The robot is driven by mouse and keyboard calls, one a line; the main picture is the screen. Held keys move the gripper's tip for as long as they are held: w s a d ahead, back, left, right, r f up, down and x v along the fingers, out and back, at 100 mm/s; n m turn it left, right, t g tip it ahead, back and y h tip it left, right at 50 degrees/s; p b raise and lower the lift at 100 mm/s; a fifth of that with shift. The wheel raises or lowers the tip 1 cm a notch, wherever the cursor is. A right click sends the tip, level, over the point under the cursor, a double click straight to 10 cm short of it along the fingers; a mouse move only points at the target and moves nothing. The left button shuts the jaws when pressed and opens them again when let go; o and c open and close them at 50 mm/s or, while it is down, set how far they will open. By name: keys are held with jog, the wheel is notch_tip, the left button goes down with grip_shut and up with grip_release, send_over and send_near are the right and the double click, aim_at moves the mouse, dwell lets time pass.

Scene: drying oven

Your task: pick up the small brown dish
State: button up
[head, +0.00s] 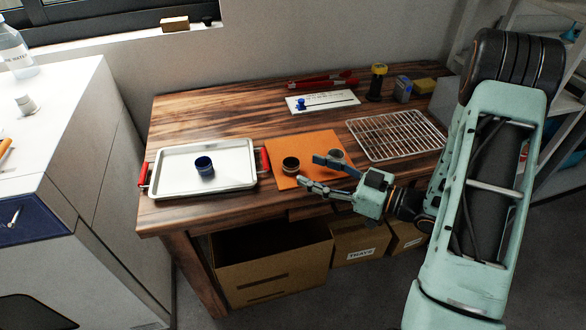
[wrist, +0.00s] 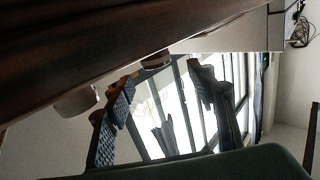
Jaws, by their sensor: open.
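The small brown dish (head: 290,167), round with a dark inside, stands on the orange mat (head: 309,143) on the wooden table. My gripper (head: 308,171) is open and empty, just right of the dish in the head view, with its fingers pointing left toward it. A pale grey dish (head: 337,155) stands on the same mat, close behind the upper finger. In the wrist view my two fingers (wrist: 163,74) are spread apart. A small dark round thing (wrist: 156,58) shows between their tips, probably the brown dish, and a pale round thing (wrist: 76,101) is beside the left finger.
A white tray (head: 228,181) with red handles holds a dark blue dish (head: 205,166) to the left. A wire rack (head: 395,134) lies to the right. Behind are a white card (head: 322,101), red tongs (head: 322,81) and a dark jar (head: 376,84). Cardboard boxes (head: 270,264) are below the table.

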aim_at(291, 162)
jog(key=shift+b+x, duration=0.55)
jog(key=shift+x, duration=3)
jog(key=shift+w+d+f, duration=0.1)
jog(key=shift+w+d, duration=0.05)
jog(key=shift+w, duration=0.05)
jog(key=c, duration=1.2)
